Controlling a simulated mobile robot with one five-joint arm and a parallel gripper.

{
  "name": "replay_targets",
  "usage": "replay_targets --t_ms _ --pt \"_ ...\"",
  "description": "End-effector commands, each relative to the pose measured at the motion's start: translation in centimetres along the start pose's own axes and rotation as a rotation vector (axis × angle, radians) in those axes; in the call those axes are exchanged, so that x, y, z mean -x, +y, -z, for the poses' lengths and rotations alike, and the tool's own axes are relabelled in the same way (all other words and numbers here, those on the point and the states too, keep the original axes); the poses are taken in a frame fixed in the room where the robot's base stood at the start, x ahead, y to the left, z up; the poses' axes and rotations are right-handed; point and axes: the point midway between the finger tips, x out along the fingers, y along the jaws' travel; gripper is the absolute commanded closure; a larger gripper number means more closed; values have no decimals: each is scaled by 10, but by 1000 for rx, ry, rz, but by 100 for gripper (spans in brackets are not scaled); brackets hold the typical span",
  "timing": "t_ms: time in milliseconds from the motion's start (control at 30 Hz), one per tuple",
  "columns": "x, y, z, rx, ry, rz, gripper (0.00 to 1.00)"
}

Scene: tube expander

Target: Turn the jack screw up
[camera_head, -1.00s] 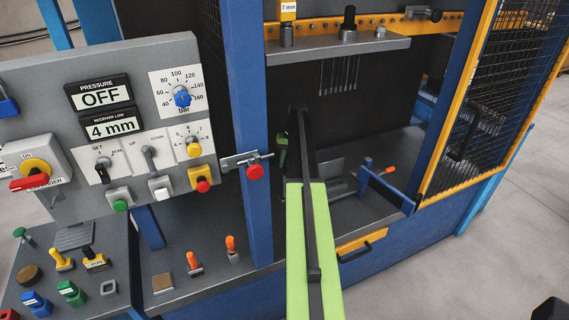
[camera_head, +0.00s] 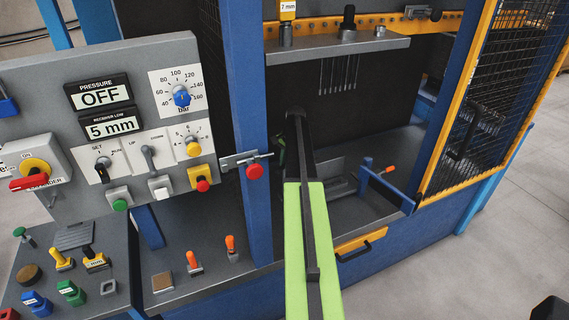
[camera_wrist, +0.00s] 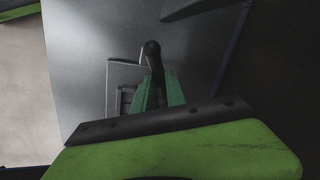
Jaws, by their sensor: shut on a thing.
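In the wrist view my gripper (camera_wrist: 158,95) shows two green fingers shut on a dark handle with a rounded end (camera_wrist: 152,49), which appears to be the jack screw's handle. A grey plate with a rectangular recess lies behind it. In the head view my green and black arm reaches into the blue frame's bay, and my gripper (camera_head: 280,150) is small and partly hidden beside the arm's end. The jack screw itself cannot be made out there. The receiver display (camera_head: 111,127) reads "5 mm". The pressure display (camera_head: 100,96) reads "OFF".
The control panel (camera_head: 60,88) with knobs and buttons stands left of the blue post (camera_head: 255,200). A grey shelf (camera_head: 330,49) crosses above my arm. The yellow-edged mesh door (camera_head: 480,120) stands open at right.

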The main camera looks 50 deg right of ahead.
Motion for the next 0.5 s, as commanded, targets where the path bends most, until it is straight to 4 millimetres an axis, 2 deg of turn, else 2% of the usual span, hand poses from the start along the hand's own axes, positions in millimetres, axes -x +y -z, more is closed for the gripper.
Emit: replay_targets --t_ms 33,500 --pt "0 -5 -2 -18 3 11 100" --pt "0 -5 -2 -108 21 11 100"
